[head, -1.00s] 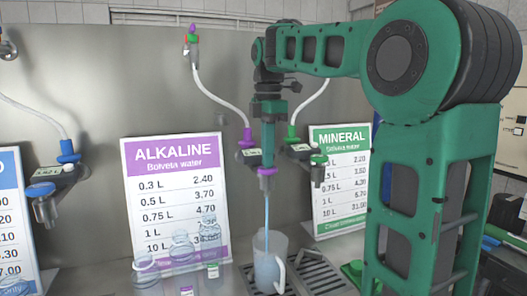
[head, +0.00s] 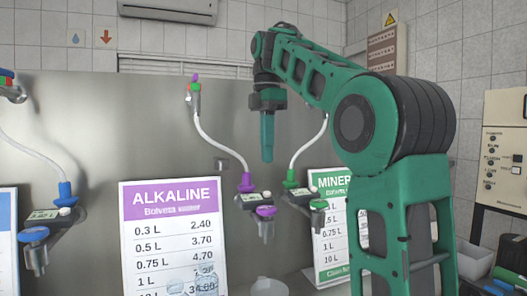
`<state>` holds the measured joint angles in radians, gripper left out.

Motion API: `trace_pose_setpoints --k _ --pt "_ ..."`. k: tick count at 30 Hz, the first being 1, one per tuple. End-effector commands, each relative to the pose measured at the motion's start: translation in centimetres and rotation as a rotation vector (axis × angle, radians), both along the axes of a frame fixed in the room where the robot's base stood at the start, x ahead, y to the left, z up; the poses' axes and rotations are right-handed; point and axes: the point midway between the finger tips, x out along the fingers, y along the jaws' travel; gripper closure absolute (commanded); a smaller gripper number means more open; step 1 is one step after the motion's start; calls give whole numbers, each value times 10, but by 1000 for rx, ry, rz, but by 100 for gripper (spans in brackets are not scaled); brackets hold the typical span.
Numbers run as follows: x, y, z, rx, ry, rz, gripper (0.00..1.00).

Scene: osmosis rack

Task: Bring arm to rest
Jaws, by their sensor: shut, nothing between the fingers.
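My gripper (head: 267,155) hangs pointing down, shut and empty, in front of the steel back panel. It is above the alkaline tap with the purple knob (head: 266,212) and apart from it. My green arm reaches to it from the right. Only the top of a clear pitcher (head: 269,285) shows at the bottom edge, below that tap; its lower part is out of frame. No water stream is visible between tap and pitcher.
The purple ALKALINE sign (head: 173,235) stands left of the tap, and the green MINERAL sign (head: 331,235) right of it. A green-knobbed tap (head: 318,208) is nearby. White hoses run up the steel panel (head: 120,130). A control box (head: 505,150) is at far right.

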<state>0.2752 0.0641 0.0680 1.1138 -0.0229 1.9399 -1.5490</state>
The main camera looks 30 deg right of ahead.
Motion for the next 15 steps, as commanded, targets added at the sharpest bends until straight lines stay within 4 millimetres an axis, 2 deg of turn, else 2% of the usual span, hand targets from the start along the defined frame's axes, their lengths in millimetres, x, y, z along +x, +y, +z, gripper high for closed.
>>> trace_pose_setpoints --k 15 --pt "-1 0 6 0 -1 0 100"
